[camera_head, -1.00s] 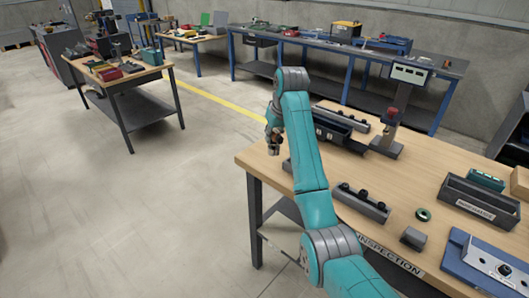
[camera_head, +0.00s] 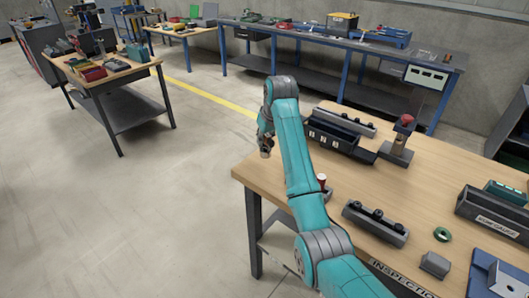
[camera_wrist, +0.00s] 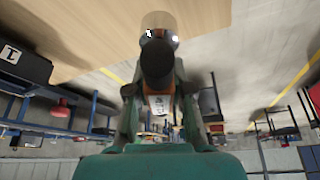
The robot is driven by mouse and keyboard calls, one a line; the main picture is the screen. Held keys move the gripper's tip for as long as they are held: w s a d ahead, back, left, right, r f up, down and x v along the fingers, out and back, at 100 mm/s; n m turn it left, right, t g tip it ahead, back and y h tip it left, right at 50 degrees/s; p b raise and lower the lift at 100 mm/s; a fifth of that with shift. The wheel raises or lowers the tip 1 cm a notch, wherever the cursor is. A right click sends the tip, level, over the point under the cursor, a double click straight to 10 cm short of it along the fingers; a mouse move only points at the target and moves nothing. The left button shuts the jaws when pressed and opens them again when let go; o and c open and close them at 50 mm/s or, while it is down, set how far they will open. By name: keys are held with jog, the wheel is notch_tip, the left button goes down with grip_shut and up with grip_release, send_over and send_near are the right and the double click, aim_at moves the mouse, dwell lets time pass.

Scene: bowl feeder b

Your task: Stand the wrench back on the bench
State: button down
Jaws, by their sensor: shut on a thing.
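A dark, round-ended thing (camera_wrist: 157,62) with a pale tan, see-through-looking end is between my fingers in the wrist view; I take it to be the wrench, though its shape is foreshortened. My gripper (camera_wrist: 160,98) is shut on it. The held thing is hardly visible there, small and dark at the fingertips.
Bare wood lies mid-bench.

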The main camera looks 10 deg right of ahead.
aim_at(265, 149)
jog(key=shift+f, duration=2.55)
jog(key=c, duration=1)
grip_release()
jog(key=shift+f, duration=0.1)
jog(key=shift+c, duration=0.2)
jog(key=v, duration=1.2)
jog(key=shift+s, duration=0.1)
